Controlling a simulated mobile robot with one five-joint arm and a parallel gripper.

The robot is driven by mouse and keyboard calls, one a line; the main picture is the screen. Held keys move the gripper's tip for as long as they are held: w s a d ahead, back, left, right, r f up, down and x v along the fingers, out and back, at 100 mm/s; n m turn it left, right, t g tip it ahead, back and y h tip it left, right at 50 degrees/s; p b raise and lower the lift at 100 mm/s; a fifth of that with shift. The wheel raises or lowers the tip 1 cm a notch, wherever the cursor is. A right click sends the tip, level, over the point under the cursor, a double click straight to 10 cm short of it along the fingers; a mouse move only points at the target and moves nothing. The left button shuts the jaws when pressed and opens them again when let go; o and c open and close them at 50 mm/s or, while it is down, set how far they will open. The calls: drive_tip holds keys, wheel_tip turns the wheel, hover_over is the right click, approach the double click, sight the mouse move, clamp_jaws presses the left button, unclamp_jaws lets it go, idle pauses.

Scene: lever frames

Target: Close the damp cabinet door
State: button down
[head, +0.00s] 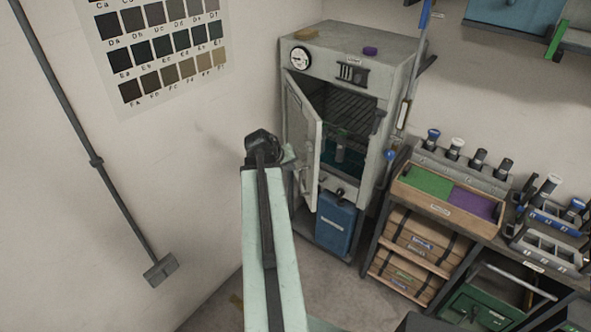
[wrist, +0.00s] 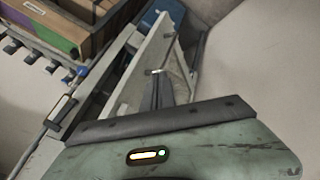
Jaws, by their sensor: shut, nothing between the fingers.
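The damp cabinet (head: 385,75) is a pale grey, worn metal box against the wall, with a round dial on its upper front. Its door (head: 301,135) is hinged on the left and stands open, swung out toward me, showing wire shelves inside. My gripper (head: 289,156) is at the end of my pale green arm, just left of the door, and partly hidden by my wrist. In the wrist view my gripper (wrist: 157,73) is shut and empty, with its tips in front of the pale door panel (wrist: 142,66). I cannot tell whether they touch it.
A blue bin (head: 336,222) sits under the cabinet. A workbench with a wooden tray (head: 447,211) of green and purple blocks stands to the right. Some floor shows between wall and cabinet.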

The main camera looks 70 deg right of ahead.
sight(311, 173)
drive_tip(key=shift+s+d+f+b, duration=0.65)
drive_tip(key=shift+d+f+b, duration=0.1)
drive_tip(key=shift+d+f, duration=0.35)
drive_tip(key=shift+s+d+f+b, duration=0.65)
drive_tip(key=shift+d+f+b, duration=0.2)
drive_tip(key=shift+d, duration=0.35)
drive_tip(key=shift+s+d+f+b, duration=0.7)
drive_tip(key=shift+d+f, duration=0.35)
drive_tip(key=shift+d, duration=0.1)
drive_tip(key=shift+d, duration=0.1)
